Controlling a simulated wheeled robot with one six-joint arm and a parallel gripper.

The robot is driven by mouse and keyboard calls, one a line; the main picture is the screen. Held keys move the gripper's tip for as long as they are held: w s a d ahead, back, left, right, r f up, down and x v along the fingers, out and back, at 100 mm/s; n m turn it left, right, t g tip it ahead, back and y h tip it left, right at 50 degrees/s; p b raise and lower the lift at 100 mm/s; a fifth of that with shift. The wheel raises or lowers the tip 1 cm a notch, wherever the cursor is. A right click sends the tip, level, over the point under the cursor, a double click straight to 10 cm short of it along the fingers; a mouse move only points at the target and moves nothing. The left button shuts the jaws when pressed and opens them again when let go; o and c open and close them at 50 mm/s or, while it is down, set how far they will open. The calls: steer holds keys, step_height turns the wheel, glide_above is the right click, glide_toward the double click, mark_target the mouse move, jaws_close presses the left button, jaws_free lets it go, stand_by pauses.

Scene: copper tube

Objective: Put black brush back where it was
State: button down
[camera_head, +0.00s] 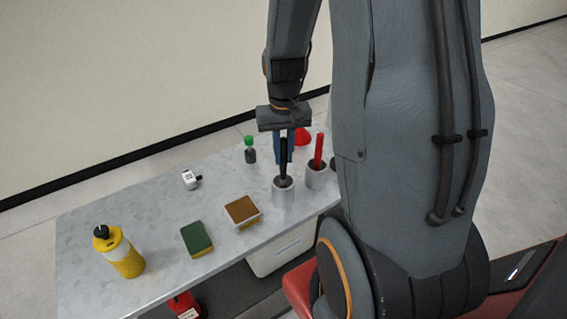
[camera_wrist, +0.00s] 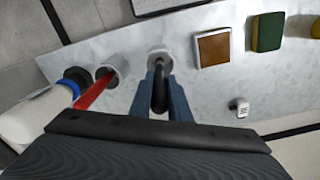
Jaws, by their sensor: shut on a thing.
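The black brush (camera_head: 284,160) is upright in the head view, with its lower end at the mouth of a grey cup (camera_head: 284,190). How deep it sits in the cup is hard to tell. My gripper (camera_head: 284,138) is shut on the upper part of the brush, above the cup. In the wrist view the brush (camera_wrist: 160,92) shows between the two blue fingers, and the cup (camera_wrist: 160,56) is just beyond the fingertips.
A second cup (camera_head: 315,178) with a red brush (camera_head: 319,150) stands close at the right. A copper-brown block (camera_head: 242,210), a green-yellow sponge (camera_head: 196,238), a yellow bottle (camera_head: 124,256), a small white item (camera_head: 190,179) and a green-capped bottle (camera_head: 250,152) stand on the table (camera_head: 150,215).

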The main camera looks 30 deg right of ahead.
mark_target(283, 139)
steer(key=shift+f+p, duration=0.3)
steer(key=shift+f, duration=1.6)
steer(key=c, duration=1.7)
jaws_free()
steer(key=shift+o, duration=0.2)
step_height(283, 139, up, 11)
steer(key=shift+f+b, duration=0.1)
steer(key=shift+b, duration=0.95)
steer(key=shift+s+a+r, duration=0.1)
steer(key=shift+a+r, duration=0.05)
steer(key=shift+r, duration=0.45)
steer(key=s+a+f+n, duration=0.2)
steer(key=s+a, duration=0.1)
steer(key=a, duration=0.3)
steer(key=s+a+f+n+t, duration=0.1)
steer(key=s+a+f+n, duration=0.1)
steer(key=s+a, duration=0.2)
steer(key=shift+a, duration=1.2)
steer(key=shift+s, duration=0.1)
